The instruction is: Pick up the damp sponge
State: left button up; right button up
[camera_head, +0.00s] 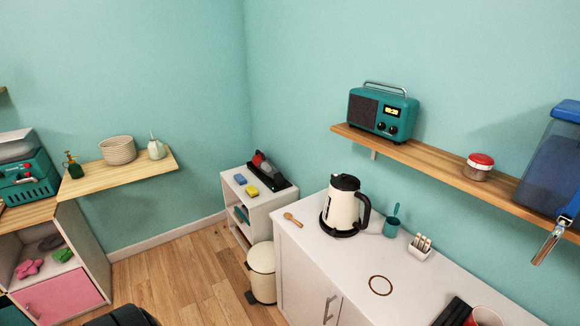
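Two small sponge-like blocks lie on top of the low white shelf unit (262,203) in the corner. One is blue (240,179), and the other is yellow (252,191), nearer the front. They lie close together. I cannot tell from this view which one is damp. No gripper can be made out in the head view, and neither block is held.
A black and red device (266,170) lies behind the blocks. A cream bin (262,272) stands on the floor before the shelf unit. The white counter (340,265) with a kettle (344,205) is to the right. Wooden floor (180,275) is clear at left.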

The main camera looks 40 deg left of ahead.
aim_at(251, 190)
jog(key=u, duration=1.6)
